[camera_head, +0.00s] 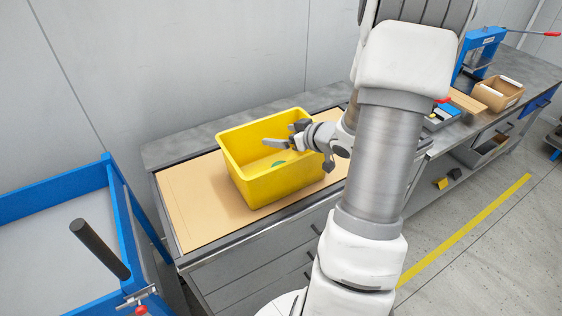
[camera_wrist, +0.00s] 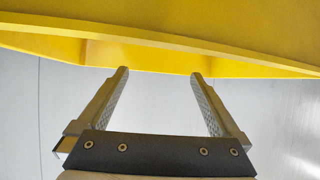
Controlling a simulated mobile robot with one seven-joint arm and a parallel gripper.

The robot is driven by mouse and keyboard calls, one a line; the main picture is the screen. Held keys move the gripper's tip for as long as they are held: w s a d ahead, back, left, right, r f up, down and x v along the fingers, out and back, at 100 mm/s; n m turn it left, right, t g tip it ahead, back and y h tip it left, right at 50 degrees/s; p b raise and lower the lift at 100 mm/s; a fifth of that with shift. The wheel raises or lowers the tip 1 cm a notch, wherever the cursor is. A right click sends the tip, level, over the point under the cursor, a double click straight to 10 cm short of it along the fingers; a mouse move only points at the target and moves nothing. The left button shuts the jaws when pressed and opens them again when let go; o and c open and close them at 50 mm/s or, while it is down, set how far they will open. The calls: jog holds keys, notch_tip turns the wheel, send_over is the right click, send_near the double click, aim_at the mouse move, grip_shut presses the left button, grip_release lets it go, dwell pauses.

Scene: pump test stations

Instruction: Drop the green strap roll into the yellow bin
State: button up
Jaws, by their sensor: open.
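The yellow bin (camera_head: 262,187) stands on the tan top of a grey workbench. A small green patch, looking like the green strap roll (camera_head: 278,163), shows low inside the bin, partly hidden by its near wall. My gripper (camera_head: 281,135) is over the bin's opening, near its right rim. In the wrist view my gripper (camera_wrist: 160,74) has its two fingers spread wide with nothing between them. The yellow bin (camera_wrist: 160,42) fills the top of that view, beyond the fingertips. The green roll does not show there.
A blue-framed cart (camera_head: 118,205) with a dark handle stands at the left. A grey wall (camera_head: 190,60) runs behind the bench. To the right are a blue press (camera_head: 480,52), a cardboard box (camera_head: 499,93) and a small parts tray (camera_head: 443,115). Tan bench top is clear left of the bin.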

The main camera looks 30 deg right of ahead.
jog(key=p+v, duration=0.2)
jog(key=v, duration=1.5)
jog(key=shift+f, duration=0.1)
